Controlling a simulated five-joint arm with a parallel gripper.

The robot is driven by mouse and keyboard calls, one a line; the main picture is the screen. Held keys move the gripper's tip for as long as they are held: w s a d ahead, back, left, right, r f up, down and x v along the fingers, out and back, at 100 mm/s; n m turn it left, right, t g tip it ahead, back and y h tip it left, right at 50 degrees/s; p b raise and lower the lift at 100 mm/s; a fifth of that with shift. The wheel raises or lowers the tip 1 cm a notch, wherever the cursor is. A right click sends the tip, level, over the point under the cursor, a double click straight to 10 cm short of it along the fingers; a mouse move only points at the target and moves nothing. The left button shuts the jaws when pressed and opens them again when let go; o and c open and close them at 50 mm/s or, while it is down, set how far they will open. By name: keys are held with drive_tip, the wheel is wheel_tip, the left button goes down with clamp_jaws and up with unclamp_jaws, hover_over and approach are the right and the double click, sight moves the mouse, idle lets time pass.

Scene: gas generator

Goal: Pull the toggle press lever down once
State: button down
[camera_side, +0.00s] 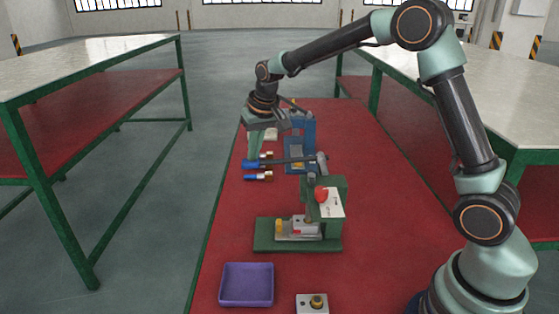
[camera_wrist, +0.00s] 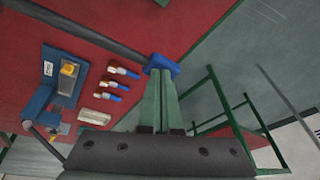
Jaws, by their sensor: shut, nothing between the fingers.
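The green toggle press (camera_side: 327,240) stands on the red bench in the side view. Its dark lever (camera_side: 293,160) reaches left from the top of the press, roughly level, and ends in a blue handle (camera_side: 251,164). The lever (camera_wrist: 83,30) and blue handle (camera_wrist: 161,66) also show in the wrist view. My gripper (camera_side: 255,154) points down just above the handle, with its pale green fingers shut and empty. In the wrist view the fingertips (camera_wrist: 160,75) appear at the handle's edge; I cannot tell whether they touch it.
A blue fixture (camera_side: 299,155) stands behind the press. Several small coloured cylindrical parts (camera_wrist: 115,84) and a pale block (camera_wrist: 95,117) lie near the handle. A purple tray (camera_side: 246,303) and a grey block with a brass piece (camera_side: 312,304) are at the front. Green-framed tables flank the bench.

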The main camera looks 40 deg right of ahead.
drive_tip(key=shift+s+f, duration=0.1)
drive_tip(key=shift+f, duration=0.05)
drive_tip(key=shift+r, duration=2.7)
wheel_tip(320, 180, up, 8)
drive_tip(key=s+r+n+t, duration=0.1)
drive_tip(key=s, duration=1.2)
drive_tip(key=s+f+n, duration=0.1)
drive_tip(key=s+f, duration=0.2)
drive_tip(key=s, duration=0.2)
drive_tip(key=s+f+t, duration=0.1)
drive_tip(key=s+f, duration=0.2)
drive_tip(key=s, duration=0.3)
drive_tip(key=shift+a+n, duration=0.3)
drive_tip(key=shift+n, duration=0.1)
